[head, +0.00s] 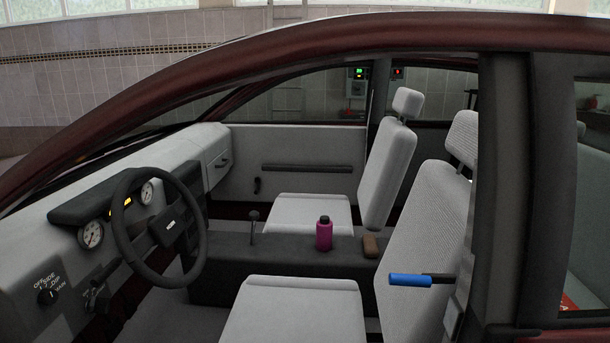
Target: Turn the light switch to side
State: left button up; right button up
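The light switch (45,297) is a small dark round knob on the grey dashboard (28,262), low at the far left of the head view. White lettering around it appears to read OFF, SIDE, DIP and MAIN. The direction the knob points is too small to tell for certain. Neither of my grippers shows in the head view.
A dark steering wheel (117,240) stands right of the switch, near a small dark control (94,297). The red car frame (330,40) arches above. Grey seats (290,312), a purple bottle (324,233) and a blue cylinder (409,280) are farther right.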

aim_at(48, 296)
jog(key=j+u, duration=0.1)
jog(key=u, duration=0.8)
jog(key=j+u, duration=0.1)
jog(key=u, duration=0.35)
